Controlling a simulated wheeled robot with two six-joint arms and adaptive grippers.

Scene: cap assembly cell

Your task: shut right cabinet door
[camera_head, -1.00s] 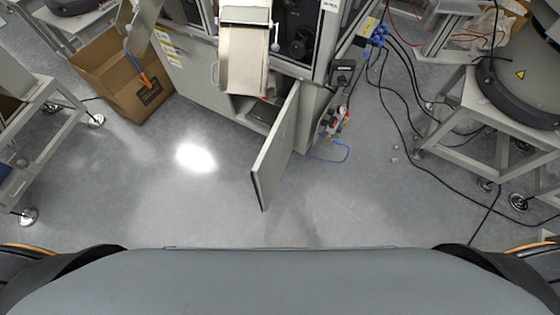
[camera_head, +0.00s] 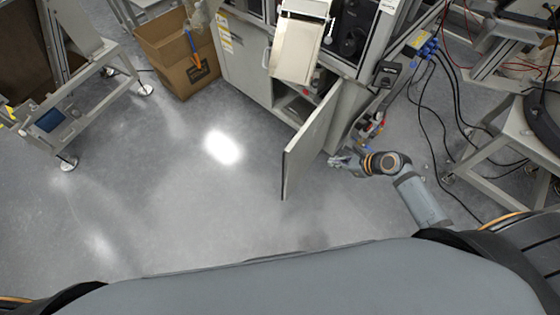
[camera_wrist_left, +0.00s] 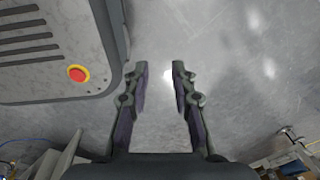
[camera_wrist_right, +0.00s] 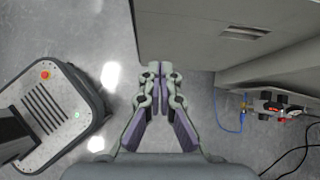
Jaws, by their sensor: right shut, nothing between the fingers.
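The right cabinet door (camera_head: 311,145) is a grey panel standing open, swung out from the cabinet (camera_head: 345,112) toward me. Its panel also shows large at the top of the right wrist view (camera_wrist_right: 205,40), with a small recess in it. My right gripper (camera_head: 335,160) is shut and empty, just right of the door's outer side. In the right wrist view its fingertips (camera_wrist_right: 159,70) are together below the panel; whether they touch it I cannot tell. My left gripper (camera_wrist_left: 158,68) is open and empty over bare floor, outside the head view.
The left cabinet door (camera_head: 243,66) is shut. A tilted tray (camera_head: 299,48) juts out above the opening. Blue fittings and cables (camera_head: 425,48) lie right of the cabinet, near a grey stand (camera_head: 515,135). A cardboard box (camera_head: 185,65) stands left. Floor (camera_head: 190,200) before the cabinet is clear.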

